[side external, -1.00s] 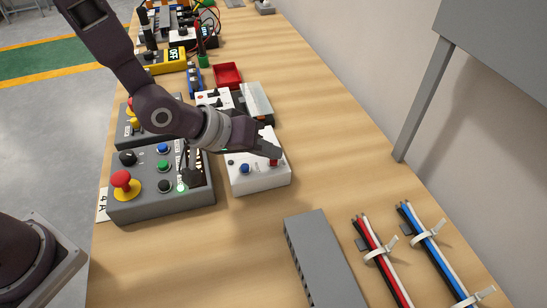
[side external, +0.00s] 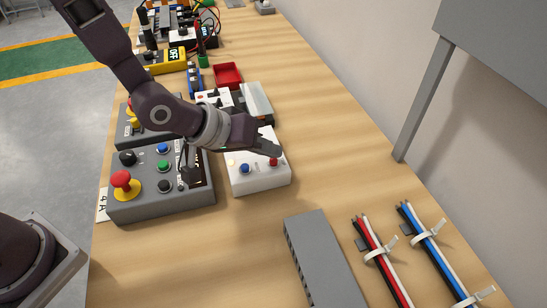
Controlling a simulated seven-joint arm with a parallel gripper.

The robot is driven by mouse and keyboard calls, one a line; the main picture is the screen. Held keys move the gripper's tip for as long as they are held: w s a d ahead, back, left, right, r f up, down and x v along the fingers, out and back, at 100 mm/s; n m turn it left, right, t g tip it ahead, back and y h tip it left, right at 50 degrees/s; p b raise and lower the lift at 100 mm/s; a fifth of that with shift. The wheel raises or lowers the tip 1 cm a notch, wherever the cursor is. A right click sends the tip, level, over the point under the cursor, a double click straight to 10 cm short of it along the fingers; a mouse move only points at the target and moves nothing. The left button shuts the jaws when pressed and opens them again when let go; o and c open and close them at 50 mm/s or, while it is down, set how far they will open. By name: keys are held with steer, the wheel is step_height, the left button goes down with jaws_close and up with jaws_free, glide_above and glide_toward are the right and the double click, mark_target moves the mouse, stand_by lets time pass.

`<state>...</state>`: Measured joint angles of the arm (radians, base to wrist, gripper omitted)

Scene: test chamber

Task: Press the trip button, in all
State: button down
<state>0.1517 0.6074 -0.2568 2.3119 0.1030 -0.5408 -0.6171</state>
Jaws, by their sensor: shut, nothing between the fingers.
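A white box (side external: 258,181) stands on the bench with a red button (side external: 273,162), a blue button (side external: 245,169) and a small pale yellow spot, apparently a lamp (side external: 231,162), on its top. No label for a trip button is readable on it. My gripper (side external: 277,152) is shut and empty, reaching over the white box from the left. Its tips are just above and behind the red button, seemingly apart from it. My gripper and wrist hide the far part of the box top.
A grey control box (side external: 165,209) with a red mushroom button (side external: 121,179) and several knobs and buttons stands to the left. A second control box is behind it. A grey slotted duct (side external: 322,256) and bundled cables (side external: 383,262) lie front right.

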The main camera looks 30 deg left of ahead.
steer(key=shift+r, duration=0.4)
steer(key=shift+r, duration=2.5)
steer(key=s+a+r+m+y, duration=0.1)
steer(key=s+a+r+y, duration=0.1)
steer(key=s+a+r, duration=0.3)
steer(key=s+a+r+m+y, duration=0.1)
steer(key=s+a+r+y, duration=0.15)
steer(key=a, duration=0.35)
steer(key=s+a+r+g, duration=0.1)
steer(key=s+a, duration=0.3)
steer(key=s, duration=0.4)
steer(key=s+a+r+g, duration=0.1)
steer(key=s+a, duration=0.3)
steer(key=s, duration=0.5)
steer(key=shift+s+r, duration=0.3)
steer(key=shift+r, duration=0.25)
